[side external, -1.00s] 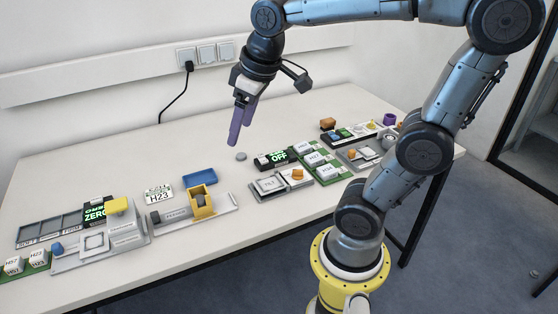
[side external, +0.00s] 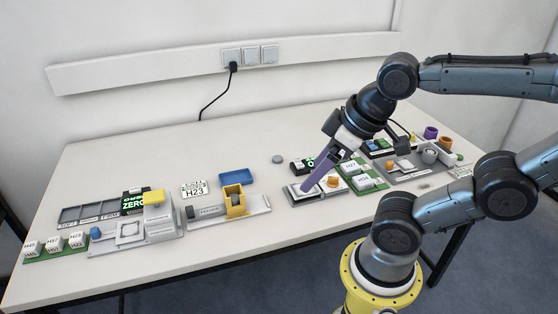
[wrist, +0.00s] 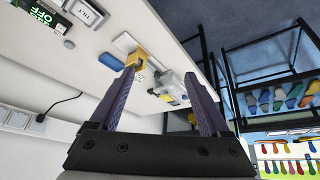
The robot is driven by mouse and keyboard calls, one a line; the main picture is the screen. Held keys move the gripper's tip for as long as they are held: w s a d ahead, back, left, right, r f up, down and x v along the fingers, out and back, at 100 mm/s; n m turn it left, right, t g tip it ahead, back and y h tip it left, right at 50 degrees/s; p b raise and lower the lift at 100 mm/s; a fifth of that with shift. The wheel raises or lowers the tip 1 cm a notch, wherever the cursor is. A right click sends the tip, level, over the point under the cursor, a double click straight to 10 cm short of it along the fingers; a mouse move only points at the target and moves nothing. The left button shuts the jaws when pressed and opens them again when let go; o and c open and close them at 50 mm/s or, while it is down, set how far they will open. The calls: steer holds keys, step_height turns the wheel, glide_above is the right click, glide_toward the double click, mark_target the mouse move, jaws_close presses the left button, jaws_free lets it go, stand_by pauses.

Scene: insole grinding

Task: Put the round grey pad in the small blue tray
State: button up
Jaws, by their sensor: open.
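The round grey pad (side external: 278,159) lies flat on the white table, left of the black OFF display. A small pale disc beside that display in the wrist view may be this pad. The small blue tray (side external: 237,176) sits left of and nearer than the pad, behind the yellow block; it looks empty. My gripper (side external: 304,189) has purple fingers angled down and left over the grey scale with the flat plate, right of and nearer than the pad. In the wrist view my gripper (wrist: 161,72) is open and empty, fingers wide apart.
A yellow block (side external: 235,203) stands on a grey fixture before the tray. A green board (side external: 362,181) with white cubes and a grey scale (side external: 307,195) crowd the right. Bare table lies behind the pad.

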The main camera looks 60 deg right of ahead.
steer(key=w+d+r+n+h, duration=0.2)
steer(key=w+d+r+n, duration=0.4)
steer(key=w+n, duration=0.4)
steer(key=w+d+n+h, duration=0.1)
steer(key=w+d+n, duration=0.3)
steer(key=w, duration=0.2)
steer(key=n+g+h, duration=0.2)
steer(key=n+g, duration=0.1)
steer(key=g, duration=0.3)
glide_above(277, 158)
steer(key=a, duration=0.3)
step_height(277, 158, down, 26)
steer(key=shift+d, duration=0.15)
steer(key=shift+y, duration=0.3)
steer(key=shift+x, duration=3.05)
